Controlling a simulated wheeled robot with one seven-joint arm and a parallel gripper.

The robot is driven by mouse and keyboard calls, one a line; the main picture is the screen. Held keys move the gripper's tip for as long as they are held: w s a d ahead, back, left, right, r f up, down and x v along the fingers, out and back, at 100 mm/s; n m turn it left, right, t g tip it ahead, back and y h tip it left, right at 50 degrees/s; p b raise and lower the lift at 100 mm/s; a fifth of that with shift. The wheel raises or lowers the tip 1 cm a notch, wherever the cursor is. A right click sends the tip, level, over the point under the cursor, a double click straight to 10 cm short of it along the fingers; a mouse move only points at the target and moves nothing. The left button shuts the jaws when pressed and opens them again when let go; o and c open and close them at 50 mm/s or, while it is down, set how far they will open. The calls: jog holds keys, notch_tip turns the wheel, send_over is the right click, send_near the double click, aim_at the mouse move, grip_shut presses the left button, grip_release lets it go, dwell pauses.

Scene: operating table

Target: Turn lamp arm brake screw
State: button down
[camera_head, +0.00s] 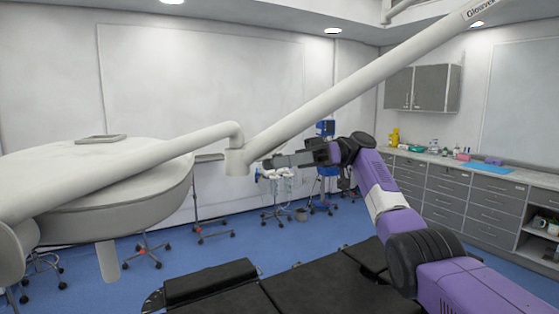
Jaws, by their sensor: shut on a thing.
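The white lamp arm (330,92) slants down from the upper right to an elbow joint (237,158) near the middle of the view. A second tube runs from this joint left to the large lamp head (120,190). My gripper (268,162) reaches in from the right, its jaws pointing left at the side of the joint. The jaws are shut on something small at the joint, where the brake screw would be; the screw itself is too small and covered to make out.
The black operating table (215,282) lies below, under my arm. Wheeled stands (203,215) stand behind the lamp on the blue floor. Grey cabinets (450,200) with a cluttered counter line the right wall. The lamp arm crosses above my gripper.

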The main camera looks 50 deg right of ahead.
jog(key=shift+n+g+y, duration=0.3)
jog(key=shift+g, duration=0.4)
jog(key=c, duration=1.1)
grip_release()
